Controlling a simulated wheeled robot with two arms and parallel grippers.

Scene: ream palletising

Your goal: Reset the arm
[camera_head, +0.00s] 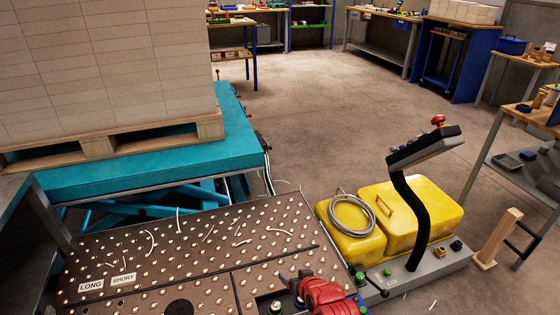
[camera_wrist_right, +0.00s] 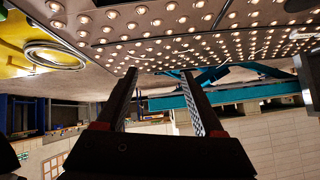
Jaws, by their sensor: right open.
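My right gripper (camera_head: 292,281), on a red wrist, is at the bottom of the head view, over the near right part of the ball-studded table (camera_head: 215,262). In the right wrist view its two dark fingers (camera_wrist_right: 158,76) stand apart with nothing between them. That view is upside down, with the ball table (camera_wrist_right: 220,22) at the top. My left gripper is not in view.
A tall stack of pale reams (camera_head: 105,65) stands on a wooden pallet (camera_head: 98,147) on a teal lift table (camera_head: 232,130). Yellow boxes (camera_head: 408,205) and a control panel (camera_head: 428,146) on a black post stand right of the ball table. Workbenches line the back; the floor between is clear.

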